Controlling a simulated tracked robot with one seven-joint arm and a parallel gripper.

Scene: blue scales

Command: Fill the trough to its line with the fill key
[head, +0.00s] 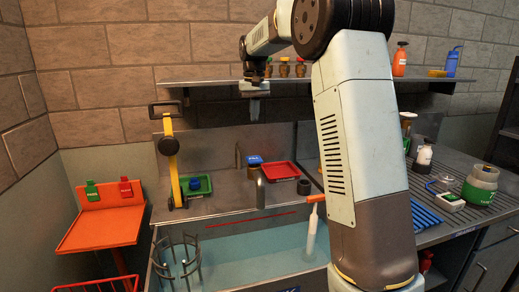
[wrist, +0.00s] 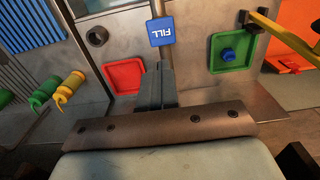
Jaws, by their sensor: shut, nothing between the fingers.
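The trough (head: 158,262) is in the front of the head view, with teal water (head: 258,252) in it. A red line (head: 250,221) runs along its back wall, above the water. The blue fill key (head: 254,161) is on the steel ledge behind the trough. Its FILL label shows upside down in the wrist view (wrist: 160,31). My gripper (head: 254,113) is above and behind the ledge, pointing down, shut and empty. In the wrist view its fingers (wrist: 153,88) are just below the key's label in the picture, apart from it.
A red tray (head: 280,171) and a green tray (head: 197,186) flank the key. A yellow lever (head: 170,160) stands left, a metal spout (head: 260,190) in front. A wire basket (head: 180,265) stands in the trough.

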